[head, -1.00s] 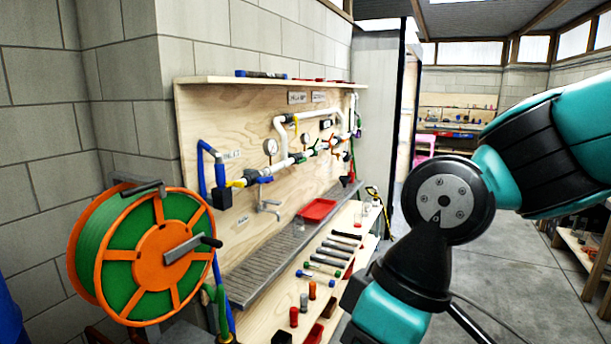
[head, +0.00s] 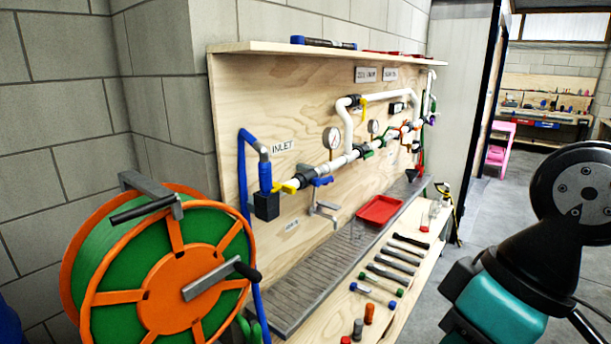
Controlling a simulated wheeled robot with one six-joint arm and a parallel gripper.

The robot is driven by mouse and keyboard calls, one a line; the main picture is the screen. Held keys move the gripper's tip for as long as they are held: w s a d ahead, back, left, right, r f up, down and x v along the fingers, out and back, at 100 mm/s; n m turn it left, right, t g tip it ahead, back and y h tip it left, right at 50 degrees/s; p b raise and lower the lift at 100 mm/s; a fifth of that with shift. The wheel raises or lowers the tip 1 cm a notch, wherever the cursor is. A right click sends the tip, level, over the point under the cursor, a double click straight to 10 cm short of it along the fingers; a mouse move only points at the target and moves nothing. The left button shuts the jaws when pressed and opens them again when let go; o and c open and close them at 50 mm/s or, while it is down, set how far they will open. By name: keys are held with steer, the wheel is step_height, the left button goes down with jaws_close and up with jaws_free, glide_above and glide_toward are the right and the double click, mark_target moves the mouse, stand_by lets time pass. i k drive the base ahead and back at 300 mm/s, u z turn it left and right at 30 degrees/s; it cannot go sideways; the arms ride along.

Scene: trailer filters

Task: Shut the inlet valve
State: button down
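The INLET label (head: 283,147) is on the plywood board, above the left end of the pipe run. Below it, a yellow valve handle (head: 285,188) sits on the pipe just right of the black block (head: 267,206) where the blue hose (head: 243,175) comes in. The yellow handle looks roughly in line with the pipe, but it is small and its exact angle is hard to tell. A blue handle (head: 321,181) is just to its right. My arm is at the right of the view, well apart from the valves. My gripper is not visible.
An orange and green hose reel (head: 165,265) stands at the front left, close to the inlet end. A bench with a grey grate (head: 320,285), a red tray (head: 380,210) and several tools runs below the board. A shelf (head: 320,50) overhangs it.

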mark_target(325, 180)
steer(key=u, duration=0.05)
steer(key=i, duration=0.2)
steer(key=u, duration=0.15)
steer(key=k, duration=1.25)
steer(key=z, duration=0.65)
steer(key=i, duration=1.35)
steer(key=u, duration=0.5)
steer(key=i, duration=0.4)
steer(key=u, duration=0.4)
